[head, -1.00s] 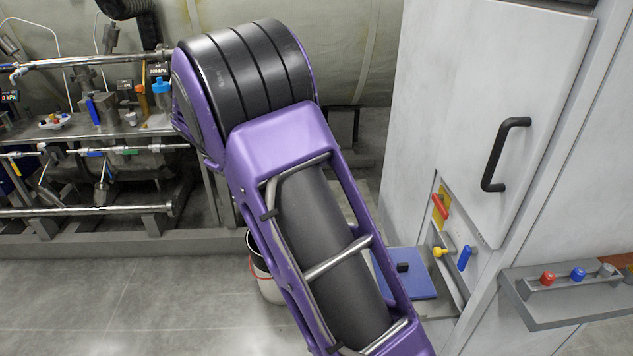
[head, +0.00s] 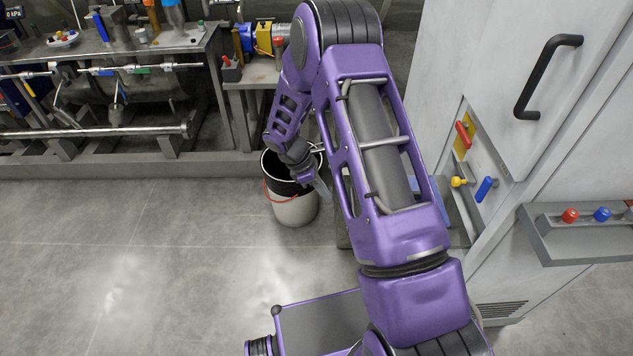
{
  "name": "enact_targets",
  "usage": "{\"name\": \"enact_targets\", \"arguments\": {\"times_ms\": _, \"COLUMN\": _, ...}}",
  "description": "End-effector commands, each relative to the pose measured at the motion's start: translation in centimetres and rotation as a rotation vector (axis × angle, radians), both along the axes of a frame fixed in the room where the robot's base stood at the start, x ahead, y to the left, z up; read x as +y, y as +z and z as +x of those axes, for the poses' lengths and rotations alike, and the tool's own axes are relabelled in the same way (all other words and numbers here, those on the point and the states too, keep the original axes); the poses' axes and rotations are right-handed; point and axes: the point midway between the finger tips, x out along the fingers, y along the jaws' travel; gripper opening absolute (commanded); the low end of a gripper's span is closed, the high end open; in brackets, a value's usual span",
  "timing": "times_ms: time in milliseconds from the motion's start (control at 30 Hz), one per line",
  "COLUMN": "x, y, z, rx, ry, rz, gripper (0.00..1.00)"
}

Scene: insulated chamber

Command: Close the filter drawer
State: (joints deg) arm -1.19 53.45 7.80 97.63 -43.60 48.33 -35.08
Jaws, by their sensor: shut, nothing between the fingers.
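A blue flat piece (head: 440,200) low beside the white cabinet may be the filter drawer. It is mostly hidden behind my purple arm; only a sliver shows, so I cannot tell how far out it stands. My gripper (head: 322,188) points down at the rim of a bucket, left of the blue piece and apart from it. It is small in view; its fingers look closed together and hold nothing I can see.
The white cabinet (head: 455,60) has a black door handle (head: 546,76) and red, yellow and blue valve levers. A grey bucket (head: 296,208) stands on the floor below my gripper. A pipe bench (head: 110,55) stands at the back left. The left floor is clear.

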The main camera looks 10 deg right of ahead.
Motion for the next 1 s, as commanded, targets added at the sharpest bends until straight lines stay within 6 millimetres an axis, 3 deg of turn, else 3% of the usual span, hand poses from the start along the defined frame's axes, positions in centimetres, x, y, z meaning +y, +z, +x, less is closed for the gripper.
{"name": "enact_targets", "arguments": {"times_ms": 100, "x": -1.9, "y": 0.2, "z": -0.4, "rx": -0.001, "ry": -0.005, "rz": 0.000, "gripper": 0.00}}
{"name": "enact_targets", "arguments": {"times_ms": 267, "x": -3.4, "y": 0.5, "z": -0.8, "rx": -0.001, "ry": -0.002, "rz": 0.001, "gripper": 0.00}}
{"name": "enact_targets", "arguments": {"times_ms": 767, "x": -3.9, "y": 0.6, "z": -0.9, "rx": -0.002, "ry": 0.000, "rz": 0.001, "gripper": 0.00}}
{"name": "enact_targets", "arguments": {"times_ms": 1000, "x": -5.8, "y": 0.7, "z": -1.4, "rx": -0.001, "ry": -0.004, "rz": 0.000, "gripper": 0.00}}
